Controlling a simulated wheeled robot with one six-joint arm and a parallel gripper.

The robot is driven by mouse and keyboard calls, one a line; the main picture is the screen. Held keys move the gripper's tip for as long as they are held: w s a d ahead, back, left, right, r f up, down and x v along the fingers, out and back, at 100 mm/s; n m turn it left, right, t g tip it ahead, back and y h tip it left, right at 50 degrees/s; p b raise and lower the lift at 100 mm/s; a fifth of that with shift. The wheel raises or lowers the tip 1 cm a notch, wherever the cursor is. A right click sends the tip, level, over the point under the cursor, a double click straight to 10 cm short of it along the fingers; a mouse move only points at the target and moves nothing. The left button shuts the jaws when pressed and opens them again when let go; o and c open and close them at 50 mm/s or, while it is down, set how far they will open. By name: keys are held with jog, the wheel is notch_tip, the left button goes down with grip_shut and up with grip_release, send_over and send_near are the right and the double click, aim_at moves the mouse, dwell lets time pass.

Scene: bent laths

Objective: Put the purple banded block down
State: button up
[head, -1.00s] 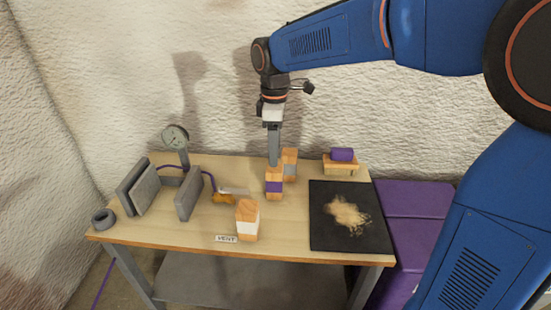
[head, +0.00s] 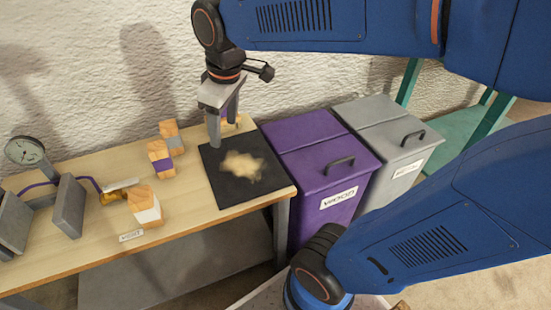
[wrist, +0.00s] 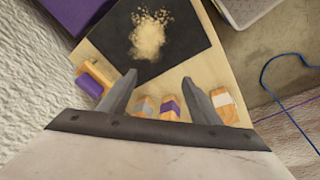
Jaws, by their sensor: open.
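The purple banded block (head: 161,159) stands upright on the wooden table, an orange-brown block with a purple band. In the wrist view it (wrist: 170,107) shows beyond the jaws, between the grey banded and white banded blocks. My gripper (head: 223,122) is open and empty, to the right of the block and apart from it, in front of the back left part of the black mat. In the wrist view nothing lies between the fingertips (wrist: 162,85). The grey banded block (head: 172,137) stands just behind the purple banded one; the white banded block (head: 146,206) stands nearer the front edge.
The black mat (head: 219,190) bears pale shavings (head: 242,166). A wooden stand with a purple piece (wrist: 90,85) is partly hidden behind my gripper in the head view. A gauge (head: 26,151) and grey plates (head: 68,207) stand left. Purple (head: 318,172) and grey (head: 398,145) bins stand right.

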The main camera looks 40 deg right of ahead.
jog(key=s+d+f+m+t, duration=0.1)
jog(key=s+d+f+m, duration=0.1)
jog(key=s, duration=0.4)
jog(key=s+d+f+m+t, duration=0.1)
jog(key=s+d+f+m, duration=0.2)
jog(key=s+d+m, duration=0.1)
jog(key=shift+s+d+f+m, duration=0.35)
jog(key=shift+s+m, duration=0.25)
jog(key=shift+s, duration=0.45)
jog(key=shift+c, duration=0.4)
